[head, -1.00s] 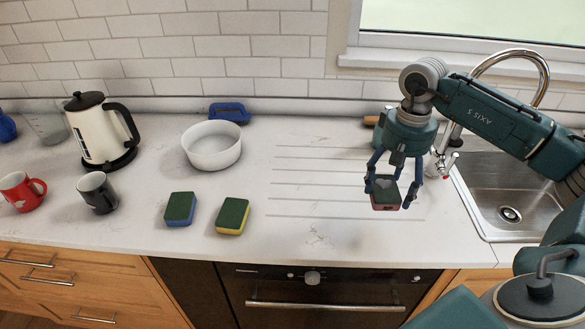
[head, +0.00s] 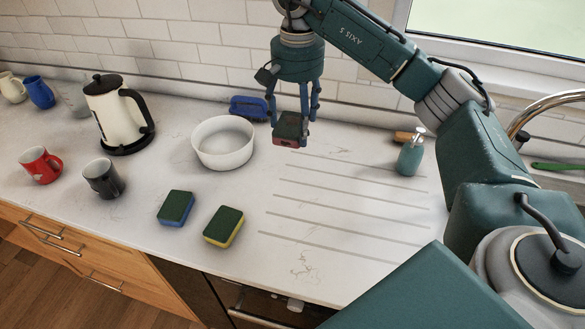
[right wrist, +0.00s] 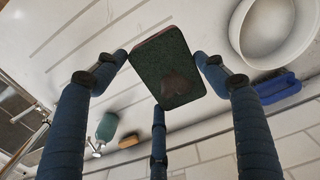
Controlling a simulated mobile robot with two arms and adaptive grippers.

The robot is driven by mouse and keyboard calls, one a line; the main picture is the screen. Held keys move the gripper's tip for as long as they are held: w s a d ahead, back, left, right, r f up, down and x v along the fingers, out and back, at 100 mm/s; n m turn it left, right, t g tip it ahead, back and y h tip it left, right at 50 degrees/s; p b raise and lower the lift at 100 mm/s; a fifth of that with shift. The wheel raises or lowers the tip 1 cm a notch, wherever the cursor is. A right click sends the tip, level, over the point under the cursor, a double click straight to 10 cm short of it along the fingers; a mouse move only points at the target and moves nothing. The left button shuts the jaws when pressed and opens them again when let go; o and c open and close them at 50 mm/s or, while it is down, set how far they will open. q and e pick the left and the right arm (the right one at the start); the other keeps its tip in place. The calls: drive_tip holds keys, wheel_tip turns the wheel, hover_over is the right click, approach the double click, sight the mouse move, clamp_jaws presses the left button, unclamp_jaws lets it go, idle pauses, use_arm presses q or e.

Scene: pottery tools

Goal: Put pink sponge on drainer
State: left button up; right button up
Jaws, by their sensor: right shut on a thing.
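The pink sponge (head: 289,128), with a dark green top and a pinkish-red side, is held in my right gripper (head: 293,122). The right wrist view shows the sponge's dark face (right wrist: 170,70) between the fingers of my right gripper (right wrist: 163,66). The drainer (head: 345,205) is the set of grooved lines in the white countertop. My right gripper holds the sponge above the counter, near the drainer's far left end and just right of the white bowl. The gap beneath the sponge is hard to judge. My left gripper is out of view.
The white bowl (head: 223,143) and a blue brush-like object (head: 249,107) stand left of the gripper. A blue-green sponge (head: 176,208) and a yellow-green sponge (head: 224,227) lie nearer. A soap dispenser (head: 411,154) stands at the drainer's right. The grooves are clear.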

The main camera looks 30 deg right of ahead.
drive_tip(key=shift+w+a, duration=0.45)
wheel_tip(320, 180, down, 4)
drive_tip(key=shift+a+f, duration=0.1)
drive_tip(key=shift+a, duration=0.05)
wheel_tip(320, 180, down, 9)
drive_tip(key=p, duration=0.2)
drive_tip(key=shift+f+p, duration=0.15)
drive_tip(key=shift+p, duration=0.15)
drive_tip(key=shift+f, duration=0.6)
wheel_tip(320, 180, down, 4)
drive_tip(key=shift+f+p, duration=0.1)
drive_tip(key=shift+p, duration=0.65)
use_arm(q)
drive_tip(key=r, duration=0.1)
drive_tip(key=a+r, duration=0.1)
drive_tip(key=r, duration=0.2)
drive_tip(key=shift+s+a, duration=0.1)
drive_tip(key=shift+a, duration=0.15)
